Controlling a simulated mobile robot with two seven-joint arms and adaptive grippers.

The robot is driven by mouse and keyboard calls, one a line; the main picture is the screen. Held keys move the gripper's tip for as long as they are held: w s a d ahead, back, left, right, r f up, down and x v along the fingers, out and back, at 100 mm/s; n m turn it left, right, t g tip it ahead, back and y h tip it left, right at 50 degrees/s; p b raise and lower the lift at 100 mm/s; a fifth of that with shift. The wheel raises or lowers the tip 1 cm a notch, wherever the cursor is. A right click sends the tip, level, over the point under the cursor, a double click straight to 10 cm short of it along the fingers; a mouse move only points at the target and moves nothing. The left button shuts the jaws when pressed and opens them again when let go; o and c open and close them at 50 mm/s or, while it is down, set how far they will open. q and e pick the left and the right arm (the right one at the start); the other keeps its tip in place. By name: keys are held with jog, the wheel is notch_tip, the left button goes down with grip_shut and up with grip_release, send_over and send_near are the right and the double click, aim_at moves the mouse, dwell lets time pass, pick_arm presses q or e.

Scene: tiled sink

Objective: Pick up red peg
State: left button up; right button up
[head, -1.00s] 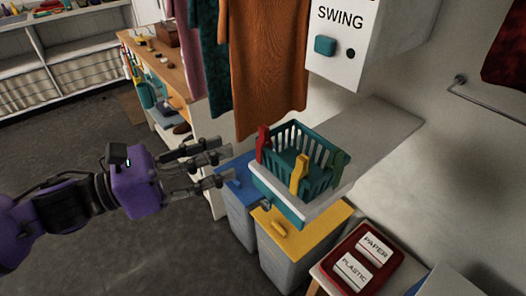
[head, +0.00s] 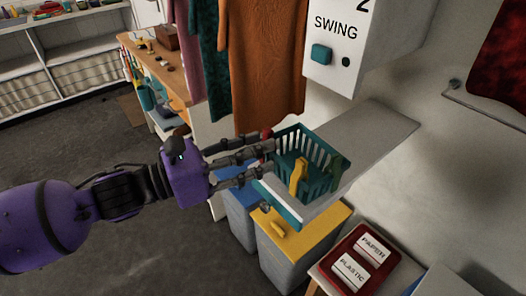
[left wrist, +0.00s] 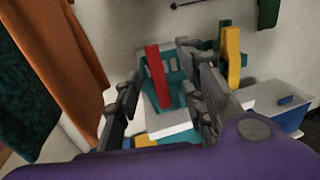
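The red peg (left wrist: 156,78) stands upright at the near edge of the teal basket (head: 326,157). In the head view only its top (head: 266,133) shows; my fingers hide the rest. My left gripper (head: 268,150) is at the left side of the basket, beside the peg. In the left wrist view, the fingers of my left gripper (left wrist: 160,72) are spread, with the red peg between them and gaps on both sides. A yellow peg (head: 298,175) is on the basket's front side, and a green peg (head: 337,168) is at its right. My right gripper is not in view.
The basket stands on a white ledge (head: 385,135) along the wall. Below are a bin with a yellow lid (head: 315,225) and a blue bin (head: 240,205). An orange cloth (head: 265,60) hangs behind the gripper. A red tray (head: 345,275) with labels is front right.

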pick_arm(q)
grip_shut()
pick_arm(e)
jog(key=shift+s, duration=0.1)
pick_arm(q)
jog(key=shift+r, duration=0.1)
jog(key=s+d+r+p, duration=0.6)
jog(key=s+d+r, duration=0.1)
jog(key=s+r, duration=0.5)
jog(key=shift+r, duration=0.35)
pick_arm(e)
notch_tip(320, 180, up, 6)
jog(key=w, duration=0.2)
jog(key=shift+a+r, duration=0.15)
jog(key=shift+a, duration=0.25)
